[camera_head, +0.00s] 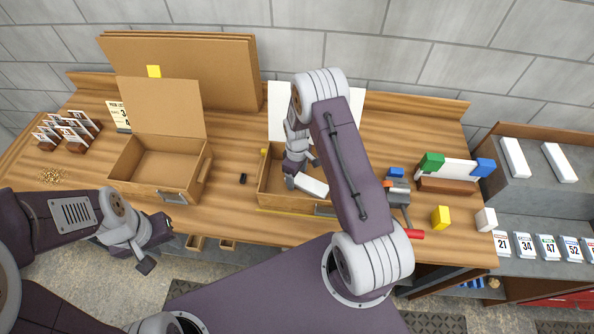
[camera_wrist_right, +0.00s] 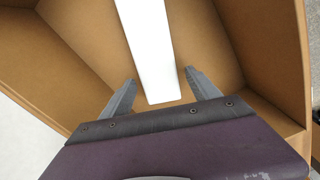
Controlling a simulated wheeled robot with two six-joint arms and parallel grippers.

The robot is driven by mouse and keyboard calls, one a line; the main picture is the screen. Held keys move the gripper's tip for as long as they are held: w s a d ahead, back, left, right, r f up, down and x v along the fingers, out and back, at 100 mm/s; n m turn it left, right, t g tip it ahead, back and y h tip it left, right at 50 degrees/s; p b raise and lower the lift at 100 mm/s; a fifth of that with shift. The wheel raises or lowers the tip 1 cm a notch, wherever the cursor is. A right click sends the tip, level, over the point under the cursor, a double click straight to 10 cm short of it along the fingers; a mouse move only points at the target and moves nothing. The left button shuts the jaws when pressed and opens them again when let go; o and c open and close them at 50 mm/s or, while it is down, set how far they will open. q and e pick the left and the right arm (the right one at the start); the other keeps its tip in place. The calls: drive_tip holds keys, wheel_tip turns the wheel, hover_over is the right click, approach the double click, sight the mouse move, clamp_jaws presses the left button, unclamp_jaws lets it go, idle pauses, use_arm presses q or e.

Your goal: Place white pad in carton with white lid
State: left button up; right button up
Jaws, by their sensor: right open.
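The white pad (camera_wrist_right: 148,50) lies inside the carton with the white lid; in the head view the pad (camera_head: 312,186) shows partly below my right gripper. That carton (camera_head: 274,180) stands open on the bench, its white lid (camera_head: 279,112) raised at the back and partly hidden by my right arm. My right gripper (camera_head: 300,178) is inside the carton's opening. In the right wrist view its fingers (camera_wrist_right: 162,88) are apart, one on each side of the pad's near end, with gaps on both sides. My left gripper (camera_head: 158,245) hangs in front of the bench; its jaws are unclear.
A second open carton (camera_head: 150,172) with a brown lid stands to the left. Brown boards (camera_head: 190,65) lean on the wall. Tools (camera_head: 398,195), a yellow block (camera_head: 440,217) and a white block (camera_head: 486,219) lie right. A grey shelf at the right holds white pads (camera_head: 514,157).

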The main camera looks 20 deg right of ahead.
wheel_tip(320, 180, up, 12)
drive_tip(key=b, duration=0.3)
drive_tip(key=s+a+r+m+t, duration=0.1)
drive_tip(key=s+a+r+m, duration=0.25)
drive_tip(key=s, duration=0.45)
drive_tip(key=s+a+r+m, duration=0.2)
drive_tip(key=s+m, duration=0.2)
drive_tip(key=s, duration=0.5)
drive_tip(key=f+b, duration=0.2)
drive_tip(key=f, duration=0.1)
drive_tip(key=w+f+b, duration=0.1)
drive_tip(key=f+b, duration=0.1)
drive_tip(key=shift+d+f, duration=0.15)
drive_tip(key=shift+d, duration=0.1)
